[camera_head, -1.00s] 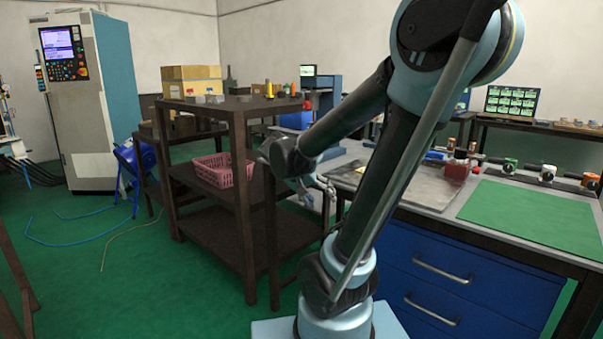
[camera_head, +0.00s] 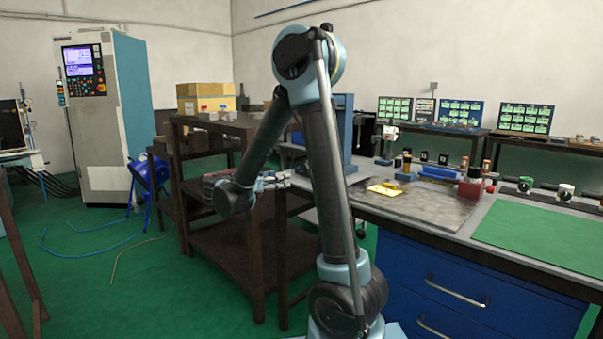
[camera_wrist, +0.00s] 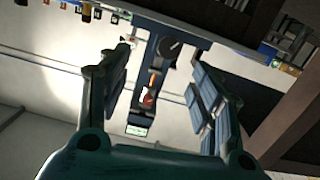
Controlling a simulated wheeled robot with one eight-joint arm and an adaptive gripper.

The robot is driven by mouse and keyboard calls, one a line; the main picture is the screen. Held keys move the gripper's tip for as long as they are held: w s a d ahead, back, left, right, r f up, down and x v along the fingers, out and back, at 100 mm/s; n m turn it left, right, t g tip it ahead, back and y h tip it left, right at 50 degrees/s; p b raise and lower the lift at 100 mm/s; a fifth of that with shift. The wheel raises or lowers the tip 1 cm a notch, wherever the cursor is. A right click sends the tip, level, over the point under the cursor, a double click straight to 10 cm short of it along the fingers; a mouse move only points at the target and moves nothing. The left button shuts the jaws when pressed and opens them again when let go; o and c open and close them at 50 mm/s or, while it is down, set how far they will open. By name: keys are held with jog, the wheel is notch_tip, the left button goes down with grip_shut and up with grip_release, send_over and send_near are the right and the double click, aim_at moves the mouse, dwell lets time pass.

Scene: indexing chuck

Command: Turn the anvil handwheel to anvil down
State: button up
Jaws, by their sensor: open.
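A blue upright bench machine (camera_head: 343,132) stands on the back left of the workbench, partly hidden behind my arm in the head view. In the wrist view the machine (camera_wrist: 150,75) appears upside down, with a dark round knob or wheel (camera_wrist: 168,47), which may be the anvil handwheel, and an orange-red part and small lit screen beyond it. My gripper (camera_head: 278,181) is raised beside the dark shelf, left of the bench. In the wrist view my gripper (camera_wrist: 160,68) is open and empty; the machine shows between its fingers, apart from them.
A dark multi-level shelf (camera_head: 225,245) stands close left of my arm. The workbench (camera_head: 445,225) has blue drawers, a grey plate with a yellow piece (camera_head: 385,189), and a green mat (camera_head: 540,238). A control cabinet (camera_head: 105,115) stands at back left; green floor lies open before it.

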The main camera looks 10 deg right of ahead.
jog(key=shift+m+t+h, duration=0.3)
jog(key=shift+m+t, duration=0.1)
jog(key=x, duration=0.5)
jog(key=w+x, duration=0.1)
jog(key=x, duration=0.4)
jog(key=a+x, duration=0.1)
jog(key=x, duration=0.4)
jog(key=shift+w+d, duration=0.15)
jog(key=shift+w, duration=0.35)
jog(key=c, duration=1.1)
